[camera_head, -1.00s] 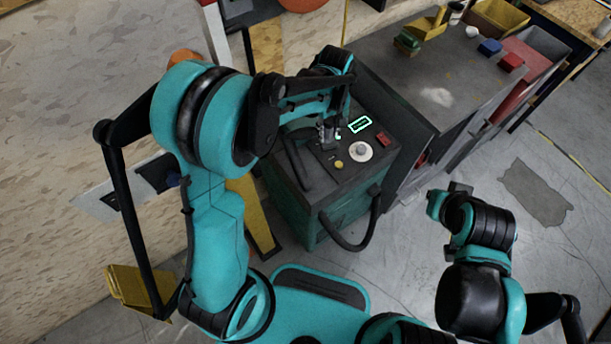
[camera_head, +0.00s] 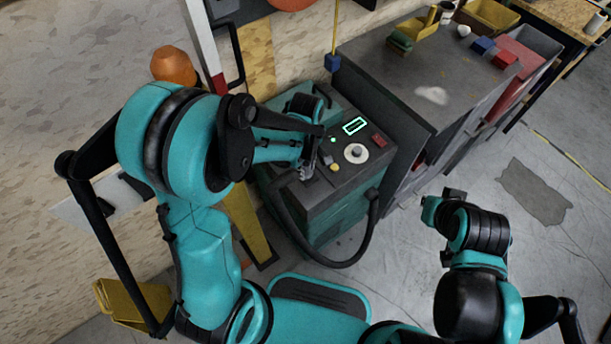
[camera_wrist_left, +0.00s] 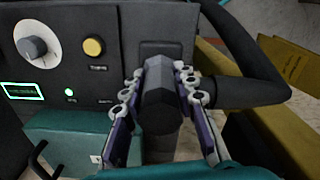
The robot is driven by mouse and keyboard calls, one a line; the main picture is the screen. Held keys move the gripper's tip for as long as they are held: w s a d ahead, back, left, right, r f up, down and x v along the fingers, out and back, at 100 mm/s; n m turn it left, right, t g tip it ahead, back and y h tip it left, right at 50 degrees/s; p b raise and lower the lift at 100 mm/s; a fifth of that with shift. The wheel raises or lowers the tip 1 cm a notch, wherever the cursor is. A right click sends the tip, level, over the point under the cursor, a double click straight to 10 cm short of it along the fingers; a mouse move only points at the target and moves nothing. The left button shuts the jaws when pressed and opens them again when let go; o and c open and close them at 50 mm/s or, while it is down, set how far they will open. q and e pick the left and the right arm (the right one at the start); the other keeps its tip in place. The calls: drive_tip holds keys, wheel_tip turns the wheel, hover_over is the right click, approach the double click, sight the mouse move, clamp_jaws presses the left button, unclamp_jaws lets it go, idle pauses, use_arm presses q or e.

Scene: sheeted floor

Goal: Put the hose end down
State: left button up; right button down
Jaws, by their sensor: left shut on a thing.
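The black hose (camera_head: 350,257) loops down from the right side of a teal and dark grey machine (camera_head: 345,205) and back up at its left. In the left wrist view, my left gripper (camera_wrist_left: 160,95) is shut on the dark faceted hose end (camera_wrist_left: 160,80), with its fingers on both sides. The hose end is in front of the machine's panel, close to a dark rectangular patch (camera_wrist_left: 165,48); I cannot tell whether they touch. In the head view my left gripper (camera_head: 306,172) is over the panel's left part and mostly hides the hose end. My right arm is at the lower right; its fingertips are not clear.
The panel has a white dial (camera_head: 356,153), a yellow button (camera_head: 334,168), a red switch (camera_head: 379,141) and a lit green display (camera_head: 355,126). A grey workbench (camera_head: 420,85) with bins stands behind. An orange cone (camera_head: 173,66) is at the left. Open floor lies at the right.

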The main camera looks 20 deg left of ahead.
sight(306, 174)
use_arm(q)
drive_tip(key=shift+f+b, duration=0.9)
drive_tip(key=shift+f, duration=1.1)
drive_tip(key=shift+f, duration=0.15)
drive_tip(key=o, duration=1.1)
